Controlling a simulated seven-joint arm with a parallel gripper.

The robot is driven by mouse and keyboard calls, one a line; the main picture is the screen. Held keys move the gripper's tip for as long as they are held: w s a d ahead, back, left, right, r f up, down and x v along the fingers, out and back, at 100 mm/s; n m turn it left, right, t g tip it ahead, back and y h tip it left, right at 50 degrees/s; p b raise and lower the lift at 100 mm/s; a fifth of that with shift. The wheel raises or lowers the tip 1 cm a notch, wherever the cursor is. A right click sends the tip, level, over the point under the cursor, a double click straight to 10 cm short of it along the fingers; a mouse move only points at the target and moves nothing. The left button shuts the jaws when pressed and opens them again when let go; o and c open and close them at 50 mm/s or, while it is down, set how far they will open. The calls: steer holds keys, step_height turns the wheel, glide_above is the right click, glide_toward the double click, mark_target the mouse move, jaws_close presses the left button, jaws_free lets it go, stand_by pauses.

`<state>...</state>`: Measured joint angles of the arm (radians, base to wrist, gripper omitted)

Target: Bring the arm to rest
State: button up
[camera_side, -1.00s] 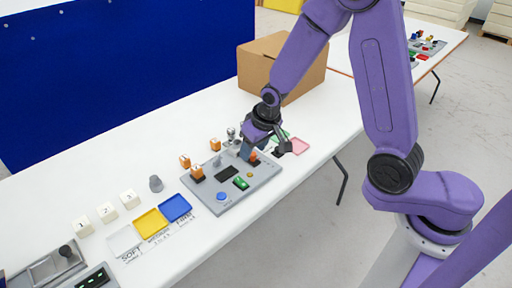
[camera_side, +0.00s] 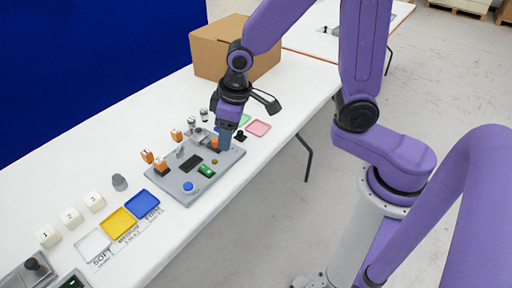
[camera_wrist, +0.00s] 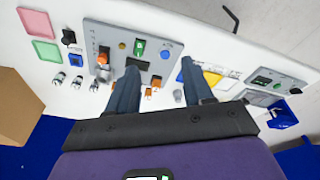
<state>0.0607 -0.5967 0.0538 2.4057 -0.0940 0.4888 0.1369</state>
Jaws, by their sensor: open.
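My gripper (camera_side: 225,138) hangs above the back right end of a grey control panel (camera_side: 218,172), with its fingers pointing down. In the wrist view the two dark blue fingers (camera_wrist: 160,88) stand wide apart with nothing between them. The panel (camera_wrist: 106,36) lies below them there, with a green switch (camera_wrist: 139,48), a blue button (camera_wrist: 165,54) and an orange slider knob (camera_wrist: 103,56). In the side view a finger overlaps the orange part of the panel; I cannot tell the exact gap.
A cardboard box (camera_side: 208,55) stands behind the gripper on the white table. Blue (camera_side: 142,204), yellow (camera_side: 118,223) and white trays lie front left, with numbered white blocks (camera_side: 72,217) beside them. Small orange and metal pieces stand behind the panel. Pink (camera_side: 259,128) and green pads lie to the right.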

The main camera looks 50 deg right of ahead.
steer(key=s+d+r+n+g, duration=0.1)
steer(key=s+d+r+n, duration=0.1)
steer(key=s, duration=0.8)
steer(key=s+d+r+n, duration=0.3)
steer(key=s+d+n, duration=0.2)
steer(key=s, duration=0.5)
steer(key=shift+s+g, duration=0.4)
